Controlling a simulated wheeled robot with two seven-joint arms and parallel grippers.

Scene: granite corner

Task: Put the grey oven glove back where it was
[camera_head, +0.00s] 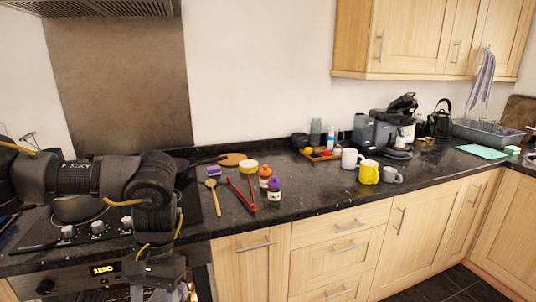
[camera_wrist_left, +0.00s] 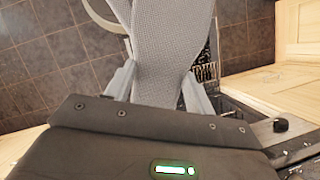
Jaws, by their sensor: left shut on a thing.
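The grey oven glove (camera_wrist_left: 165,45) is a pale grey textured cloth in the left wrist view. It hangs between the fingers of my left gripper (camera_wrist_left: 158,82), which is shut on it, and runs out of the top of the frame. In the head view my left arm comes down in front of the oven (camera_head: 105,269), with its wrist at the bottom edge. The fingers and the glove are cut off or hidden there. My right gripper is in neither view.
The black worktop holds red tongs (camera_head: 241,194), a wooden spoon (camera_head: 214,197), a purple-capped bottle (camera_head: 274,191), a yellow mug (camera_head: 368,173) and other mugs. Wooden drawers (camera_head: 340,250) stand right of the oven. The wrist view shows brown floor tiles (camera_wrist_left: 40,45) and a curved pale bar (camera_wrist_left: 100,18).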

